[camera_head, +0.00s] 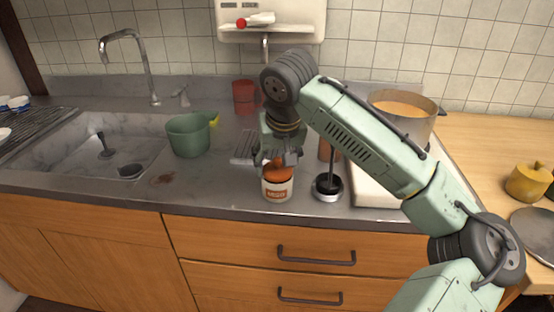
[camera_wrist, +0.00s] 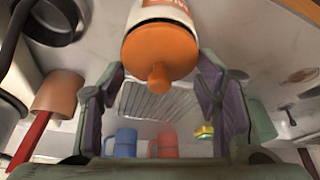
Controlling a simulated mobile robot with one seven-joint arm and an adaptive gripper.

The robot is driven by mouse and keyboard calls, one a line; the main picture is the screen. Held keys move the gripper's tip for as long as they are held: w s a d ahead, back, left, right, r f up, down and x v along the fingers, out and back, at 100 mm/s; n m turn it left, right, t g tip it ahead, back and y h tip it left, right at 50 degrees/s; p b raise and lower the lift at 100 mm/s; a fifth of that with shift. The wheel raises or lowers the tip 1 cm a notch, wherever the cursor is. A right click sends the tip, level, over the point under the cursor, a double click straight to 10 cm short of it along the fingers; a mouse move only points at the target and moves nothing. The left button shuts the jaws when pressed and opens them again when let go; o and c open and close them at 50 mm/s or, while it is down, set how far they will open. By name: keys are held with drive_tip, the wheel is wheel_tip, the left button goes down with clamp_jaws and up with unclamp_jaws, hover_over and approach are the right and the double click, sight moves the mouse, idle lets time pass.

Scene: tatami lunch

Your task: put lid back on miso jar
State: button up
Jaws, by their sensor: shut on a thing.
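The miso jar (camera_head: 276,191) is a white jar with an orange label, upright near the counter's front edge. It also shows at the top of the wrist view (camera_wrist: 160,12). The orange lid (camera_head: 277,172) with a round knob is at the jar's mouth. In the wrist view the lid (camera_wrist: 160,48) lies between my fingers, with a thin dark line between it and the jar; I cannot tell if it is fully seated. My gripper (camera_head: 279,157) points down over the jar and is shut on the lid. The fingers (camera_wrist: 160,68) flank its sides.
A ribbed metal rack (camera_head: 243,147) lies behind left. A green pot (camera_head: 188,135) stands left by the sink (camera_head: 75,165). A red cup (camera_head: 244,97) is behind. A large soup pot (camera_head: 412,125) is at right.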

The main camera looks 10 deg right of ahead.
drive_tip(key=o, duration=0.9)
drive_tip(key=o, duration=0.5)
drive_tip(key=shift+c, duration=0.2)
drive_tip(key=shift+r+p, duration=3)
drive_tip(key=shift+r, duration=0.55)
drive_tip(key=shift+c, duration=0.2)
